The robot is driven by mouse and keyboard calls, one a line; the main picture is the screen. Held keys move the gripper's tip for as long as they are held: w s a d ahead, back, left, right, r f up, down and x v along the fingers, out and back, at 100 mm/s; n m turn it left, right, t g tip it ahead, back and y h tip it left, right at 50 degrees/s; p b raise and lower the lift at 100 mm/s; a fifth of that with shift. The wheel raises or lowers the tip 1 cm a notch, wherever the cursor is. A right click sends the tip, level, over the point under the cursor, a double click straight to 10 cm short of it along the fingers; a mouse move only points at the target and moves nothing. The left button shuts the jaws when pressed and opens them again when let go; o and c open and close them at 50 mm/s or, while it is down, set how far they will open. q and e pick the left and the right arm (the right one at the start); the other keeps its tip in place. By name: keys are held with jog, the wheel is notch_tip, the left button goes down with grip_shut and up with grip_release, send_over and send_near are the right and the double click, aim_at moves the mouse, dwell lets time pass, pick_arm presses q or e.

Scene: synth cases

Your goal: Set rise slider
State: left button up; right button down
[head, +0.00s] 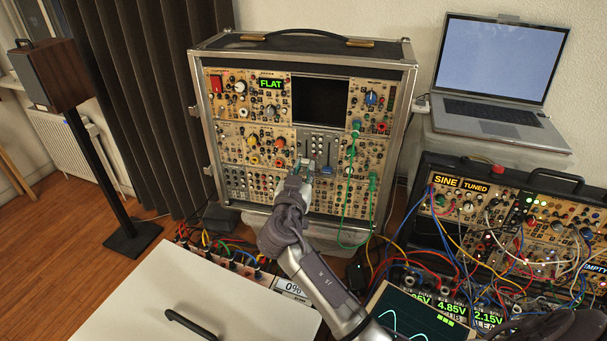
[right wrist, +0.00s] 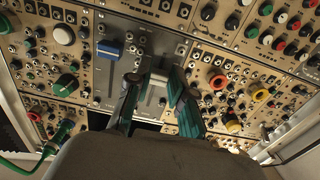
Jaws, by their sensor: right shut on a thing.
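The slider panel (head: 319,146) is a grey module with two vertical slots in the middle row of the upright synth case (head: 300,50). It also shows, turned over, in the right wrist view (right wrist: 146,40). One slider has a blue cap (head: 327,170), which stands free beside my fingers in the right wrist view (right wrist: 108,48). The other has a pale cap (right wrist: 158,79). My right gripper (head: 303,169) is at the panel's lower left, and its fingers (right wrist: 155,90) are shut on the pale cap. I cannot read the slider labels. My left gripper is not in view.
A green patch cable (head: 371,205) hangs at the case's right side. Knobs surround the panel closely. A second synth case (head: 440,225) with many cables stands right, below a laptop (head: 490,90). A lidded white surface (head: 190,300) lies in front.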

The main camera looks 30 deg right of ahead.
aim_at(306, 143)
notch_tip(306, 143, up, 6)
jog(key=shift+f, duration=0.25)
jog(key=c, duration=1)
grip_release()
jog(key=shift+f, duration=0.1)
jog(key=shift+s+a, duration=0.25)
jog(key=shift+s, duration=0.05)
jog(key=v, duration=1.1)
jog(key=shift+s+a, duration=0.15)
